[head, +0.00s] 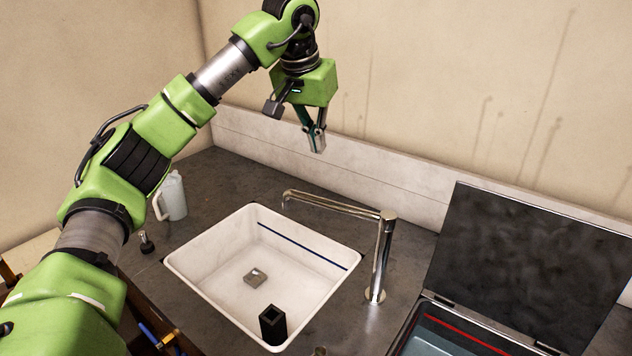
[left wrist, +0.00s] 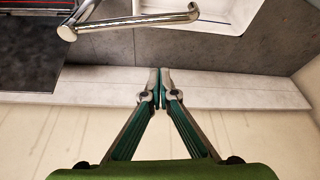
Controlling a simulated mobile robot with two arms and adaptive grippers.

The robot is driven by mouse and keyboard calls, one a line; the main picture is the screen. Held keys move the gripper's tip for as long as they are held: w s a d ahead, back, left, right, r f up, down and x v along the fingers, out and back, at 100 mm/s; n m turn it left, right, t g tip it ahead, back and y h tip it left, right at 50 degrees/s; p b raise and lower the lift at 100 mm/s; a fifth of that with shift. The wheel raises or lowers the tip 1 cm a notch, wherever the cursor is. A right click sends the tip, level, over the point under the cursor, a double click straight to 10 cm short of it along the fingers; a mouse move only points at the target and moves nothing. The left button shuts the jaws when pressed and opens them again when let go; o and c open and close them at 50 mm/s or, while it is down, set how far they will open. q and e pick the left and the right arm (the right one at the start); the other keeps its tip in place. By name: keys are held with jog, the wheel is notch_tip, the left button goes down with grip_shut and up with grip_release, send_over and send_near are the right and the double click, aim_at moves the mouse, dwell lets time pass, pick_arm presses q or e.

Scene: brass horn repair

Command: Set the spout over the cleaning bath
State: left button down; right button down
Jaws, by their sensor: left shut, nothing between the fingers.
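The chrome spout (head: 335,203) reaches left from its upright post (head: 382,258), with its tip over the white sink (head: 350,262). It also shows in the left wrist view (left wrist: 130,22). The cleaning bath (head: 440,338) is at the lower right, holding liquid with a red line along its inside wall; its dark lid (head: 525,265) stands open. My left gripper (head: 318,148) is shut and empty, in the air behind and above the spout, near the back wall. Its closed fingertips (left wrist: 160,78) show in the left wrist view, clear of the spout. My right gripper is out of view.
A black square holder (head: 272,325) and a small grey block (head: 256,277) are in the sink. A pale jug (head: 172,197) and a small dark item (head: 147,243) stand left of it. The grey backsplash (head: 350,165) runs behind the counter (head: 225,195).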

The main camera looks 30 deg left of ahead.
pick_arm(q)
notch_tip(320, 180, down, 10)
jog(key=p, duration=0.4)
jog(key=shift+s+f, duration=0.15)
dwell(0.3)
